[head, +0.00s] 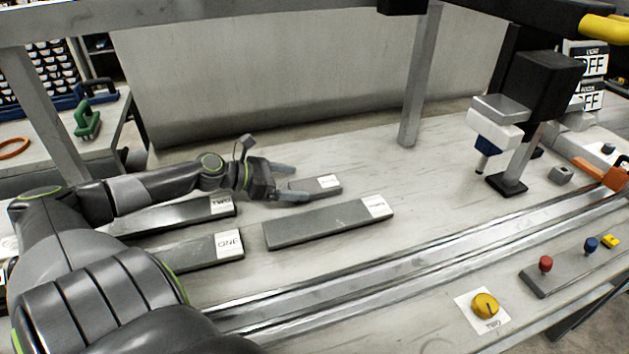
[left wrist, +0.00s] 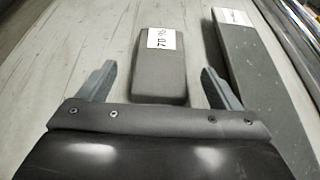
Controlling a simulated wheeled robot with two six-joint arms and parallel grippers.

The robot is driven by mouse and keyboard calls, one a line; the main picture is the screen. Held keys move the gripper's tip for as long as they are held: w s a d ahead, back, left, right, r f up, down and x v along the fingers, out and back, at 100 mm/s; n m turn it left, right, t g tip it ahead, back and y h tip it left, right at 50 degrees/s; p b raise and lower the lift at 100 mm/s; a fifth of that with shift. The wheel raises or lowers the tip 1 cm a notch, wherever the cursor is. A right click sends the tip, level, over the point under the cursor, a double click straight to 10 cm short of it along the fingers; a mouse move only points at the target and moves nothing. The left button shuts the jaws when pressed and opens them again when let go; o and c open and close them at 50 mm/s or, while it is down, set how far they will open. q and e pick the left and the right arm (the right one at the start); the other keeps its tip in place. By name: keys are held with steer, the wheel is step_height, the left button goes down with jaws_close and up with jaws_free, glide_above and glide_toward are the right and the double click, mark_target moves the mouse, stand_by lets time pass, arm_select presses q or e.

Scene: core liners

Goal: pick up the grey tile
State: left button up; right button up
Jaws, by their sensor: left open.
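A short grey tile (head: 325,188) with a white label at its far end lies flat on the pale bench. It also shows in the left wrist view (left wrist: 160,78), where its near end sits between my finger tips. My left gripper (head: 297,182) is open, with one finger on each side of the tile. Clear gaps show between the tile and both fingers in the wrist view. I cannot tell how high the fingers are above the bench. My right gripper is not in view.
A longer grey slab (head: 320,224) lies close beside the tile, right of my fingers in the wrist view. A metal rail (head: 420,262) crosses the front. A machine head (head: 515,115) stands at right.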

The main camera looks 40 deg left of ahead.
mark_target(320, 183)
arm_select(q)
steer(key=shift+b+x, duration=0.85)
steer(key=shift+x, duration=2.5)
steer(key=shift+d+r, duration=0.15)
steer(key=shift+r, duration=0.05)
steer(key=c, duration=1.1)
